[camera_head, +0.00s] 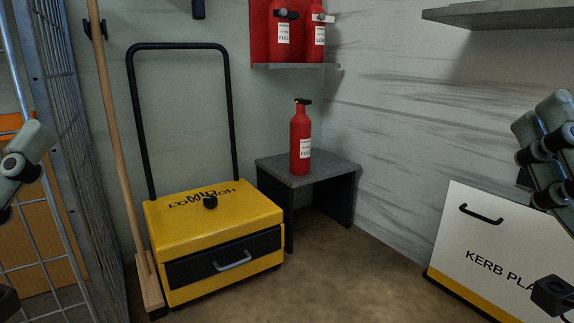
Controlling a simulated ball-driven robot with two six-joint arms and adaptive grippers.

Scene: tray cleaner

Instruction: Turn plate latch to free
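The white plate (482,238) leans at the lower right, lettered "KERB PLA" before the frame edge cuts it off. It has a black bar handle near its upper left and a yellow band along its bottom. My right arm crosses the right edge in front of the plate, and my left arm is at the left edge.
A yellow box cart (220,215) with a black push handle stands at centre left, beside a broom (112,130). A red extinguisher (300,145) stands on a low grey table (330,172). A wire mesh gate (50,150) is left. Brown floor is clear in front.

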